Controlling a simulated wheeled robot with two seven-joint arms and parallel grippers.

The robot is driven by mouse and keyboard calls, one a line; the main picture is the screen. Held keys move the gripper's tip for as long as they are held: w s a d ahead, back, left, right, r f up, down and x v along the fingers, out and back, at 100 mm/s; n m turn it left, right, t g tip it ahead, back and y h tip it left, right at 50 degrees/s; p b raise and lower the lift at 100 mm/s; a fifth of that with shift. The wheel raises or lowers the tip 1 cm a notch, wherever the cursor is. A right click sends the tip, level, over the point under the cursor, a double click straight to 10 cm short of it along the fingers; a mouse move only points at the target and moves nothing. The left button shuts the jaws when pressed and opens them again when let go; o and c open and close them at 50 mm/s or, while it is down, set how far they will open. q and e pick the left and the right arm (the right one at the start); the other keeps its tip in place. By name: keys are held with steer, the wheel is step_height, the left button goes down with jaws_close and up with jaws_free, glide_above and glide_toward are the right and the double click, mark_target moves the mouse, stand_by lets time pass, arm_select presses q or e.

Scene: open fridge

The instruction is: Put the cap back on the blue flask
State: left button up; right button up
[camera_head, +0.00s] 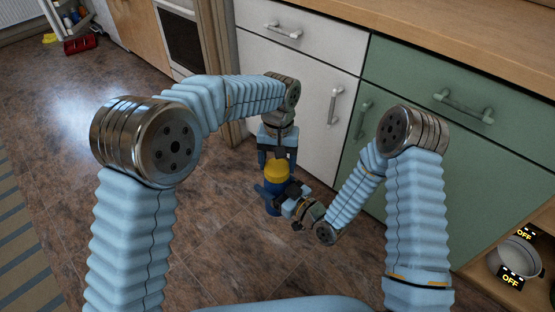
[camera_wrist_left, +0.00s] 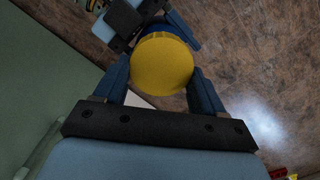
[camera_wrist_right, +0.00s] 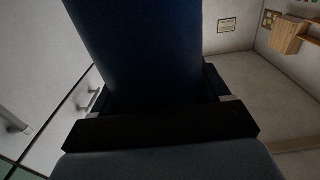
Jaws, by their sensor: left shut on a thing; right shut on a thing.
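The blue flask (camera_head: 272,203) is upright above the floor in the head view, with the yellow cap (camera_head: 277,172) at its top. My left gripper (camera_head: 277,164) reaches down from above and is shut on the cap, which shows as a round yellow disc (camera_wrist_left: 162,64) between its fingers in the left wrist view. My right gripper (camera_head: 279,196) comes from the right and is shut on the flask's body, which fills the middle of the right wrist view (camera_wrist_right: 135,45). The seam between cap and flask is too small to tell whether they are fully seated.
White cabinet doors (camera_head: 290,85) and green doors and drawers (camera_head: 455,90) stand close behind the arms, under a wooden counter (camera_head: 470,35). A pot (camera_head: 515,257) sits on a shelf at the lower right.

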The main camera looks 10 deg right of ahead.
arm_select(q)
steer(key=m, duration=0.5)
steer(key=shift+s+d+f, duration=0.1)
steer(key=shift+d, duration=0.05)
steer(key=m, duration=0.7)
steer(key=shift+s+d+t+y, duration=0.2)
steer(key=shift+t+y, duration=0.1)
steer(key=shift+y, duration=0.1)
steer(key=m, duration=0.6)
steer(key=shift+s+a+t, duration=0.1)
steer(key=shift+s+t, duration=0.15)
steer(key=shift+t, duration=0.05)
steer(key=m, duration=0.7)
steer(key=shift+s+a, duration=0.15)
steer(key=m, duration=0.3)
steer(key=shift+a+h, duration=0.1)
steer(key=shift+h, duration=0.2)
steer(key=m, duration=0.6)
steer(key=shift+a+t, duration=0.2)
steer(key=shift+t, duration=0.1)
steer(key=m, duration=0.3)
steer(key=m+h, duration=0.1)
steer(key=m, duration=0.2)
steer(key=shift+a+f, duration=0.1)
steer(key=shift+a, duration=0.1)
steer(key=m, duration=0.4)
steer(key=shift+f, duration=0.15)
steer(key=shift+m, duration=0.6)
steer(key=shift+r, duration=0.2)
